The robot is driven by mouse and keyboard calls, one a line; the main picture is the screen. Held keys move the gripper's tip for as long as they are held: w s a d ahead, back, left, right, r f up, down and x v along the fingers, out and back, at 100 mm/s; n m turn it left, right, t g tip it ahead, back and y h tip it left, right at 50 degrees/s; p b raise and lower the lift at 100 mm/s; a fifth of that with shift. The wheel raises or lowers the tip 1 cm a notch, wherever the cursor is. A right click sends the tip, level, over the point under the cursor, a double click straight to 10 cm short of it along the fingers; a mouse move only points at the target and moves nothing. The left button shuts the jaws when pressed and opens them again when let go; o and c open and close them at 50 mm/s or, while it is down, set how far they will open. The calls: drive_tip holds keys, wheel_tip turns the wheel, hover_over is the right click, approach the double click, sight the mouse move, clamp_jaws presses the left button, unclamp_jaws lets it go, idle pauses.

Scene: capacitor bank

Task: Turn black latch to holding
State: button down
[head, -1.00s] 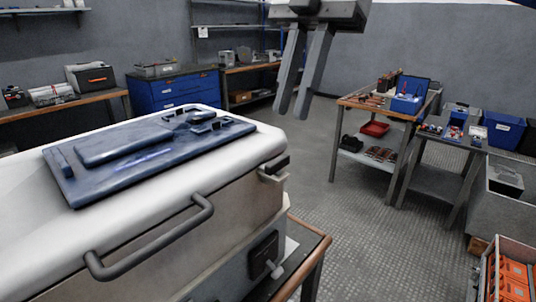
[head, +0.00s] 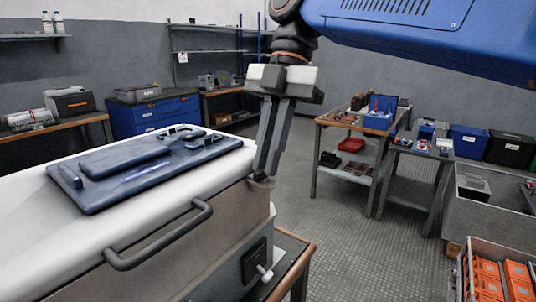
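The white-topped capacitor cabinet (head: 110,240) fills the left foreground, with a blue plate on its lid. A small dark latch (head: 262,184) is at the cabinet's upper right corner, mostly hidden behind my fingertips. My gripper (head: 266,172) points down there, its two dark fingers at the latch. I cannot tell whether they touch it or have it between them. The fingers look close together, with only a narrow gap showing.
A grey bar handle (head: 165,240) sticks out of the cabinet's front. A black box with a pale knob (head: 264,272) is low on its right side. Workbenches (head: 350,125) stand to the right, with open floor (head: 335,235) between. An orange-filled crate (head: 500,252) is at the lower right.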

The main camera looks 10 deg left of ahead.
drive_tip(key=shift+m, duration=0.3)
drive_tip(key=m, duration=0.2)
drive_tip(key=m+t+y, duration=0.1)
drive_tip(key=m, duration=0.1)
drive_tip(key=shift+s+d+m+y, duration=0.15)
drive_tip(key=shift+d+m+y, duration=0.05)
drive_tip(key=shift+m+y, duration=0.1)
drive_tip(key=m, duration=0.2)
drive_tip(key=m+t+y, duration=0.1)
drive_tip(key=m, duration=0.1)
drive_tip(key=shift+s+d+m+t, duration=0.1)
drive_tip(key=shift+s+m+t, duration=0.1)
drive_tip(key=shift+m+t, duration=0.1)
drive_tip(key=m, duration=0.1)
drive_tip(key=m+t, duration=0.1)
drive_tip(key=m, duration=0.2)
drive_tip(key=shift+s+t, duration=0.25)
drive_tip(key=shift+t, duration=0.15)
drive_tip(key=shift+s+m+t, duration=0.1)
drive_tip(key=shift+m+t, duration=0.5)
drive_tip(key=shift+m, duration=1.5)
drive_tip(key=c, duration=2.1)
unclamp_jaws()
